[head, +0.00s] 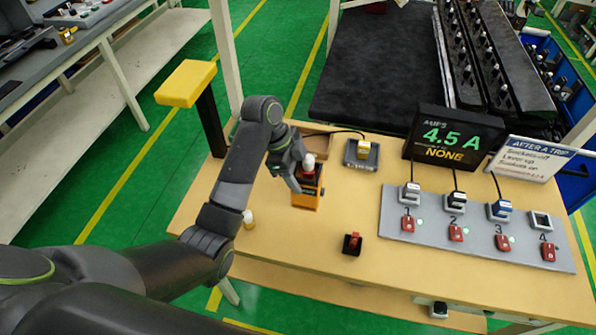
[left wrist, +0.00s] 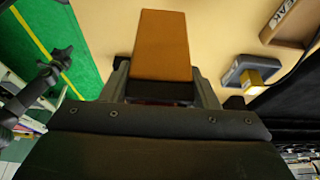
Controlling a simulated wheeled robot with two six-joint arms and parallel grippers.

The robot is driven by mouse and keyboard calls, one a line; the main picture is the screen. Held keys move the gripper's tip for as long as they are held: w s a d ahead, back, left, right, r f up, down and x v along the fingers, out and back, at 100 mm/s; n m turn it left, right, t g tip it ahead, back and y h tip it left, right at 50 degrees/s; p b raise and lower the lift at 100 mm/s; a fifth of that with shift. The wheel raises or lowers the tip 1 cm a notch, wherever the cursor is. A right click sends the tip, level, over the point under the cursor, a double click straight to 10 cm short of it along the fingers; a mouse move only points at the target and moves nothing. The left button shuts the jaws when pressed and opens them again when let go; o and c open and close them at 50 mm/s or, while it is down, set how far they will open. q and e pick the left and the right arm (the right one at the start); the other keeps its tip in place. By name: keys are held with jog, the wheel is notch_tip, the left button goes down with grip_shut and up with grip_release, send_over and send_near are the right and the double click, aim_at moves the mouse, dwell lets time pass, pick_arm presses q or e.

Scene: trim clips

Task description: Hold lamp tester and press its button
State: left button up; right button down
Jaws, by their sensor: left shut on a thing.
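The lamp tester (head: 306,192) is an orange and black block with a pale, red-based bulb-like top (head: 309,163). My left gripper (head: 297,182) is shut on it at the middle of the table's left half. The head view does not settle whether its bottom touches the table. In the left wrist view the tester (left wrist: 160,45) shows as an orange block between the fingers. I cannot make out its button. My right gripper is in neither view.
Right, a socket panel (head: 475,240) has red switches; socket 4 is empty. A display (head: 452,137) reads 4.5 A, NONE.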

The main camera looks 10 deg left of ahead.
pick_arm(q)
jog(key=shift+f+b, duration=1.15)
jog(key=shift+f, duration=0.95)
jog(key=shift+f, duration=0.5)
dwell(0.4)
dwell(0.9)
